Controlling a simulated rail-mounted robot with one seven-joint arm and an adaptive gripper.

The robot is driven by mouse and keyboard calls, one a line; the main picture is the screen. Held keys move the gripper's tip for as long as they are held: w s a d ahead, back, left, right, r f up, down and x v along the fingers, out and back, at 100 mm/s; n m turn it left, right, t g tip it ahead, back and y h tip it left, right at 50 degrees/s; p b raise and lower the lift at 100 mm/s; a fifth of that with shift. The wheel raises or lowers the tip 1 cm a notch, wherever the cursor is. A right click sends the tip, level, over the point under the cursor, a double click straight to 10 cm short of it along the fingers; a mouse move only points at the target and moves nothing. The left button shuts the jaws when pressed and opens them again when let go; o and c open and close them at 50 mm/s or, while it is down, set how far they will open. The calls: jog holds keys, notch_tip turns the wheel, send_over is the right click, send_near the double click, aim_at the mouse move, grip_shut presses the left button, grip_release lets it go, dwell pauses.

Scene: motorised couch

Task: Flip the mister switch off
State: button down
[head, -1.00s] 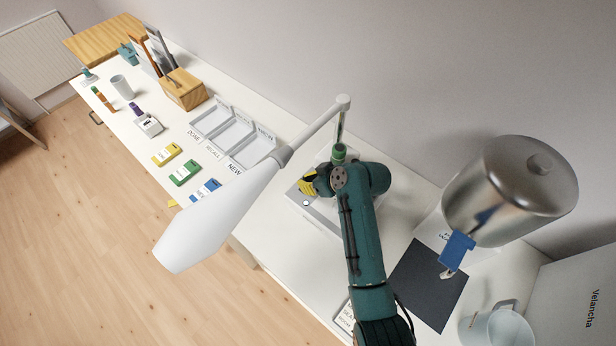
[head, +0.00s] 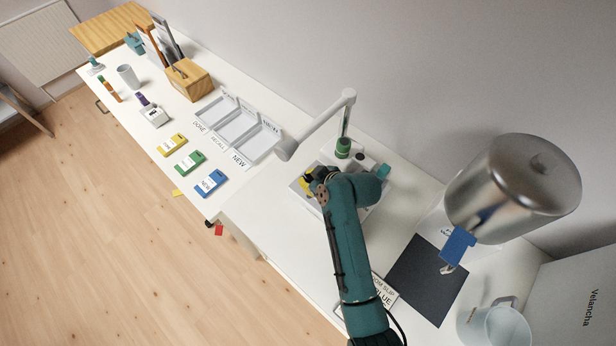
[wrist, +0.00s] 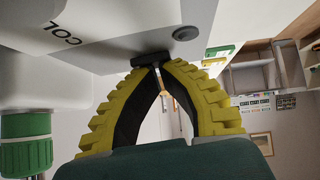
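The mister has a white boom (head: 318,122) that ends in a nozzle (head: 286,149) over the table. No white cone leaves the nozzle. A green collar (head: 343,147) sits at the foot of its post, on a white base; the collar also shows in the wrist view (wrist: 26,145). My gripper (head: 308,184) is low at the base, partly hidden by my arm. In the wrist view, its yellow fingers (wrist: 158,66) come together at the tips by a small dark bar (wrist: 140,60), which may be the switch. I cannot tell whether they grip it.
Metal tank (head: 515,190) with a blue tag (head: 458,245), dark mat (head: 425,280) and mug (head: 495,325) are at right. A dark round knob (wrist: 186,33) is near the fingertips.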

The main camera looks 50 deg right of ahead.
jog(key=shift+f, duration=0.35)
jog(key=shift+s+d+f+b, duration=0.15)
jog(key=shift+d+f+b, duration=0.25)
jog(key=shift+d+b, duration=0.15)
notch_tip(320, 180, up, 6)
jog(key=p, duration=0.5)
jog(key=shift+a+r, duration=0.1)
jog(key=v, duration=0.8)
jog(key=shift+s+r, duration=0.25)
jog(key=shift+s, duration=0.05)
